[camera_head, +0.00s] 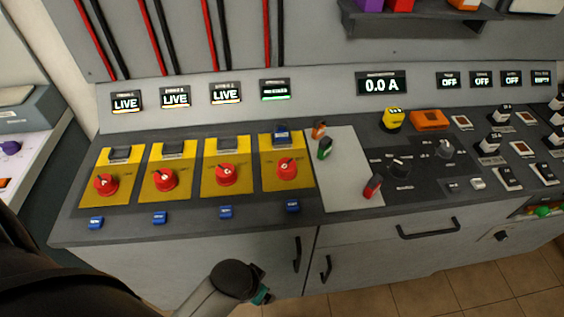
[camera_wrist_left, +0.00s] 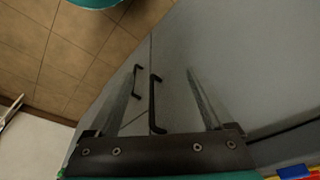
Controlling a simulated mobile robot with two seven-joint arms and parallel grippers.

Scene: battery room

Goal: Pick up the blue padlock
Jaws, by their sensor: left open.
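A small blue padlock (camera_head: 281,132) stands at the top of the fourth yellow switch panel (camera_head: 268,152), above its red knob. My left arm comes in low at the front of the cabinet in the head view; its gripper fingers cannot be made out there. In the left wrist view my left gripper (camera_wrist_left: 162,85) is open with nothing between its fingers. It faces the grey cabinet front and floor, below and away from the padlock. The padlock cannot be made out in the wrist view. My right gripper is not in view.
Orange (camera_head: 319,130), green (camera_head: 325,149) and red (camera_head: 372,187) padlocks stand on a pale plate (camera_head: 343,172) right of the blue one. Red knobs (camera_head: 227,175) and blue tags (camera_head: 226,212) line the yellow panels. Dark door handles (camera_head: 297,254) stick out from the cabinet front.

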